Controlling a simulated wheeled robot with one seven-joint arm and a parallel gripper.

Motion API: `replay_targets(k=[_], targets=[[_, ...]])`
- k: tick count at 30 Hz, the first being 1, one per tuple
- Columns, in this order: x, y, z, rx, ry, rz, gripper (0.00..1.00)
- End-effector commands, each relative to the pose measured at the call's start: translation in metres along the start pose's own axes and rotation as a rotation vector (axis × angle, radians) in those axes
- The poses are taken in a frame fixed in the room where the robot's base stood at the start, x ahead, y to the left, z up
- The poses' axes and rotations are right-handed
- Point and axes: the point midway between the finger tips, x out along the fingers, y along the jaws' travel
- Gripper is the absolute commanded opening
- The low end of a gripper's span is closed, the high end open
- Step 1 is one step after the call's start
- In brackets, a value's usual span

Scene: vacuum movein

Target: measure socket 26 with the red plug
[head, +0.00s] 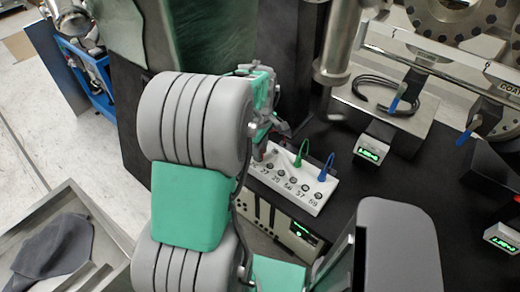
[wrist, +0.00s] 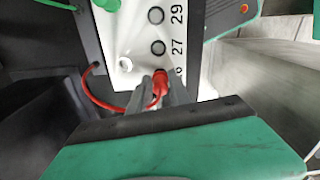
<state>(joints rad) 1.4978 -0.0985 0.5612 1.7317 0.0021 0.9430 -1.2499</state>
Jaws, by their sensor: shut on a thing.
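The white socket strip (head: 312,195) lies on the dark bench in the head view, with a row of numbered round sockets. In the wrist view the strip (wrist: 138,40) shows sockets 29 and 27, and below them a partly covered label ending in 6. My gripper (wrist: 160,88) is shut on the red plug (wrist: 160,76), which is over the strip beside that label. The plug hides the socket there, so I cannot tell whether it is inserted. Its red cable (wrist: 92,98) loops left. In the head view my gripper (head: 268,140) is at the strip's left end, largely hidden by my arm.
A green plug (head: 299,160) and a blue plug (head: 326,166) stand at the strip's back edge. An instrument with a green display (head: 304,233) is in front of the strip. Small display boxes (head: 371,150) and a metal block with a black cable are at right.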

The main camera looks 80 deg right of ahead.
Motion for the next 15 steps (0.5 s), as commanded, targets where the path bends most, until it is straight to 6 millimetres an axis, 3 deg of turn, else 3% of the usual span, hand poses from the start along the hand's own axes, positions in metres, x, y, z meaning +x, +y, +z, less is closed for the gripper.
replay_targets(k=[15], targets=[[0.0085,-0.0001,0.0000,0.000,0.000,0.000,0.00]])
